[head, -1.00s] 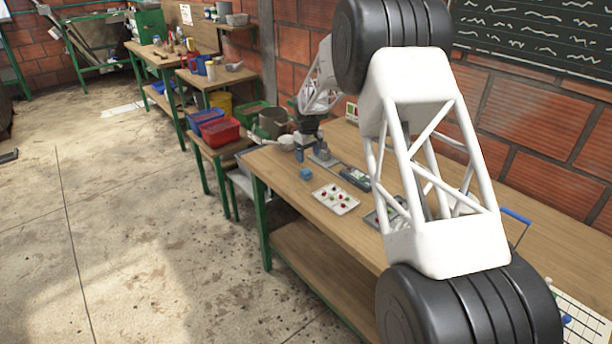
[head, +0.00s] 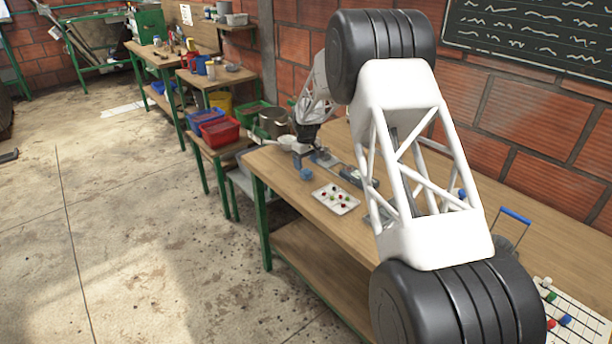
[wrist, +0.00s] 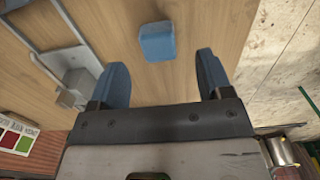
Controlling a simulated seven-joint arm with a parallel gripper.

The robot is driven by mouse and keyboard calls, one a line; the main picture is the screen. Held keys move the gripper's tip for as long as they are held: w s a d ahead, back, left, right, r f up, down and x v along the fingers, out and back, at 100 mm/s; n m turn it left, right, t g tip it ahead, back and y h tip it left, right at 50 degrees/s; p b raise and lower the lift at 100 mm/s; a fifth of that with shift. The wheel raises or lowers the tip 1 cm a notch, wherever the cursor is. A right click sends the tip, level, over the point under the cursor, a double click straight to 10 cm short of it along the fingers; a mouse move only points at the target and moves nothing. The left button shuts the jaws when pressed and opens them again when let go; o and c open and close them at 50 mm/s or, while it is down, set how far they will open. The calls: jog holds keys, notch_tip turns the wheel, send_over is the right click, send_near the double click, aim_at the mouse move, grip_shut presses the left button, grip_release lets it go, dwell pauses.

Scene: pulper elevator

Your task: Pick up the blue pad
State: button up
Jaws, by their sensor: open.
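The blue pad (head: 306,174) is a small blue block lying on the wooden workbench (head: 283,186), near its front left edge. In the wrist view the pad (wrist: 157,42) shows beyond my fingertips, roughly centred between them and clear of both. My gripper (wrist: 161,72) is open, with two blue fingers apart and nothing between them. In the head view my gripper (head: 298,159) is small and partly hard to make out, just behind the pad, over the bench.
A grey metal fixture (wrist: 78,82) is left of my fingers in the wrist view. A gridded board (head: 575,325) lies at the near right.

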aim_at(306, 171)
jog(key=shift+f, duration=0.1)
jog(key=shift+w+f, duration=0.2)
jog(key=shift+f, duration=2.3)
jog(key=c, duration=1.1)
jog(key=shift+o, duration=0.2)
jog(key=shift+r, duration=0.1)
jog(key=shift+r, duration=0.7)
notch_tip(306, 171, up, 2)
jog(key=shift+r, duration=0.15)
jog(key=s+d, duration=0.1)
jog(key=s, duration=0.4)
jog(key=s+d, duration=0.2)
jog(key=s, duration=0.3)
jog(key=s+d+r, duration=0.1)
jog(key=s, duration=0.4)
jog(key=shift+s+d, duration=0.15)
jog(key=shift+s, duration=0.05)
